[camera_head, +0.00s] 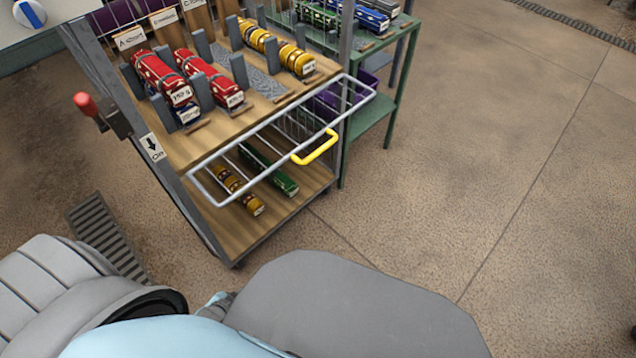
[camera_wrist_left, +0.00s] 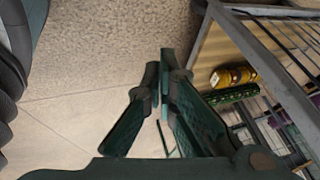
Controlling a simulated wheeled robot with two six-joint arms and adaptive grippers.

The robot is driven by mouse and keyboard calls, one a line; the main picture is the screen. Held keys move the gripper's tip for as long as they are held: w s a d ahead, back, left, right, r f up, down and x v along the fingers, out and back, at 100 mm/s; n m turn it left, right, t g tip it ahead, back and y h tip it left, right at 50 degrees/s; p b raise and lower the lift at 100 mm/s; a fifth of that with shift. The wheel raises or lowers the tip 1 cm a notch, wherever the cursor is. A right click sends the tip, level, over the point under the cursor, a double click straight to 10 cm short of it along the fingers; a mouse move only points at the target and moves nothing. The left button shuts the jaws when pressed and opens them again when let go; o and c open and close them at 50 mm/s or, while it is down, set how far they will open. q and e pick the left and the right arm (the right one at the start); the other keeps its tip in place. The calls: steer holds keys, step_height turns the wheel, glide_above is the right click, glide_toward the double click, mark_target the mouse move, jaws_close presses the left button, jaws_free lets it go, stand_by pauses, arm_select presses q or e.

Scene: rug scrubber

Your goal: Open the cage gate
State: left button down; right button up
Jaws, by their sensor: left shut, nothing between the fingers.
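The cage gate (camera_head: 235,196) is a pale wire frame with a yellow handle (camera_head: 316,148) on its front edge. In the head view it slants across the front of the rack, above the lower wooden shelf, and appears to stick out from the rack. My left gripper (camera_wrist_left: 163,88) is shut and empty in the left wrist view, with its dark green fingers together. It is to the left of the rack's bars there and apart from them. The left gripper is hidden in the head view. My right gripper is not in view.
The rack's lower shelf (camera_head: 285,207) holds a yellow roll (camera_head: 238,190) and a green roll (camera_head: 268,170). Red and yellow rolls lie above. A red-knobbed lever (camera_head: 88,107) is on the rack's left post. A green table (camera_head: 372,125) stands behind right. Floor at right is clear.

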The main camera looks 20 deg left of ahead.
arm_select(q)
steer(key=w+f+m+t+b, duration=0.2)
steer(key=w+m+t+b, duration=0.3)
steer(key=w, duration=0.6)
steer(key=w+d+r+m+t+h+b, duration=0.1)
steer(key=w+r+m+t+h+b, duration=0.2)
steer(key=w+r+m, duration=0.35)
steer(key=w+d+r+m+t+h, duration=0.2)
steer(key=d+r+m+t+h, duration=0.15)
steer(key=r+m, duration=0.7)
steer(key=w+d+r+m+t+h, duration=0.2)
steer(key=d+r+m+t, duration=0.15)
steer(key=r+m, duration=0.75)
steer(key=w+d+r, duration=0.1)
steer(key=w+r, duration=0.1)
steer(key=w, duration=0.3)
steer(key=w+d+r+g, duration=0.1)
steer(key=w+d+r, duration=0.1)
steer(key=w, duration=0.2)
steer(key=shift+w+r+m, duration=0.3)
steer(key=shift+w+m, duration=0.05)
steer(key=shift+m, duration=0.05)
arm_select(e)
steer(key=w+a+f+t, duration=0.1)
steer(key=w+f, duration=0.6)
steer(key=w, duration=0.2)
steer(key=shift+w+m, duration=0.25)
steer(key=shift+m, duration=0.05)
